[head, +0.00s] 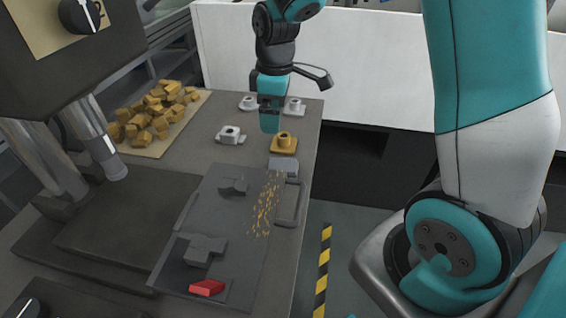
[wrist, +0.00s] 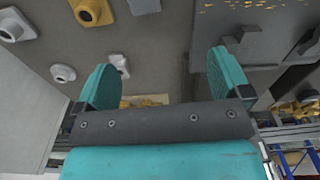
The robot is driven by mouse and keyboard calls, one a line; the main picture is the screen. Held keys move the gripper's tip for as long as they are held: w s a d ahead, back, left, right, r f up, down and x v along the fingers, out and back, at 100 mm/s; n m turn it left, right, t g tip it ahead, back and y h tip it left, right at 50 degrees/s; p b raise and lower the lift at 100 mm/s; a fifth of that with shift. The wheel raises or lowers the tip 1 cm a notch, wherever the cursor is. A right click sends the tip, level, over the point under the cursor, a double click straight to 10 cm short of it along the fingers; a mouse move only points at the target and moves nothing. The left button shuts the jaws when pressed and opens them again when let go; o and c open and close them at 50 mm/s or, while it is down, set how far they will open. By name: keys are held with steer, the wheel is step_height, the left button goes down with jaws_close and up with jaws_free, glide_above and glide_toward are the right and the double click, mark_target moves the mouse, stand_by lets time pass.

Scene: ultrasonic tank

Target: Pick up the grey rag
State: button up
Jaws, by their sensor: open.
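The grey rag (head: 284,167) looks like a small light-grey folded piece. In the head view it lies on the table just in front of the yellow flanged part, at the back edge of the dark plate. In the wrist view the rag (wrist: 145,6) shows at the top edge and is partly cut off. My gripper (head: 270,118) hangs above the table, behind the rag and apart from it. In the wrist view my gripper (wrist: 167,84) has its two teal fingers spread wide, with nothing between them.
A yellow flanged part (head: 284,143) stands close behind the rag. Several white flanged parts, one of them (head: 230,134), stand nearby. The dark plate (head: 222,215) with a handle, yellow chips and a red block (head: 207,287) lies in front. Yellow blocks (head: 155,110) are heaped at left.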

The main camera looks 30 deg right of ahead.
step_height(320, 180, down, 2)
steer(key=w+d, duration=0.2)
steer(key=d, duration=0.1)
steer(key=p, duration=0.1)
glide_above(283, 164)
steer(key=f, duration=1.1)
steer(key=shift+w+a+f, duration=0.1)
steer(key=shift+a+f, duration=0.05)
steer(key=shift+a, duration=0.1)
steer(key=shift+d+f+p, duration=0.2)
steer(key=shift+f+p, duration=0.75)
steer(key=shift+f, duration=1.9)
steer(key=c, duration=1)
